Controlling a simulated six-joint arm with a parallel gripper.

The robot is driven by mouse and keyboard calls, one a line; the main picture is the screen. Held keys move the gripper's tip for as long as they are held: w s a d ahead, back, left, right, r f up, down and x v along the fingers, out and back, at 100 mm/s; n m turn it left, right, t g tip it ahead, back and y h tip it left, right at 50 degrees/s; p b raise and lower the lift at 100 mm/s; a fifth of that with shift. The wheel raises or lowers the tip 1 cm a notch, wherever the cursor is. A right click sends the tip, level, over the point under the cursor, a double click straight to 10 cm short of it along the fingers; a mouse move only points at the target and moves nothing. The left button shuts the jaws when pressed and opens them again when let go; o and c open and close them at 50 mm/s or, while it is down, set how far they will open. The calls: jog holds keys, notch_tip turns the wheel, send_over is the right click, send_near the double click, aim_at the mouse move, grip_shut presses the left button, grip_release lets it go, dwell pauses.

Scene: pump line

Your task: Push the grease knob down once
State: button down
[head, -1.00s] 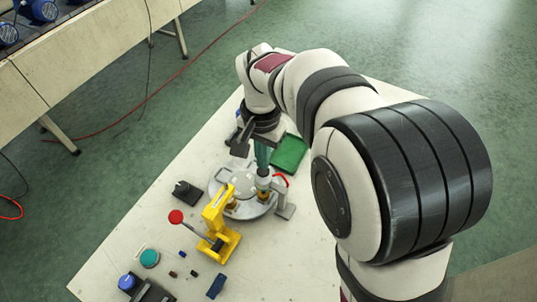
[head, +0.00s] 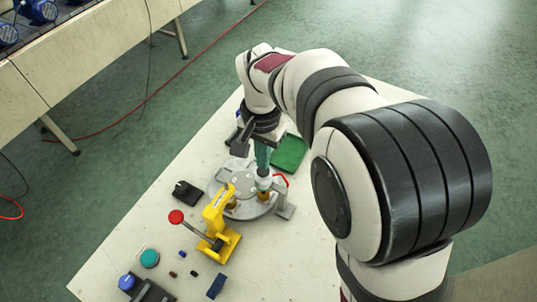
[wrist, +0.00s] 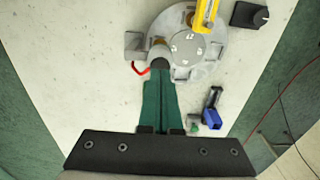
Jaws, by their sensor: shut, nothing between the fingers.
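The grease knob appears to be the small dark cap (wrist: 160,63) on a light grey post (wrist: 159,50), beside a red hose, at the edge of a round grey fixture (wrist: 215,70) in the wrist view. In the head view the dark cap (head: 263,172) is right under my fingertips. My gripper (head: 262,164) points down with its green fingers shut and nothing between them. Its fingertips (wrist: 160,78) overlap the cap's near edge in the wrist view. I cannot tell whether they touch it.
A yellow lever press (head: 217,215) with a red ball (head: 176,217) stands left of the fixture. A black box (head: 187,192) lies farther left, and a green pad (head: 289,154) lies behind. Small parts and a blue knob (head: 127,281) are at the front left. The right tabletop is bare.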

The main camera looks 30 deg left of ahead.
jog(key=shift+f, duration=0.2)
jog(key=shift+f, duration=1.05)
dwell(0.3)
jog(key=shift+r, duration=3.15)
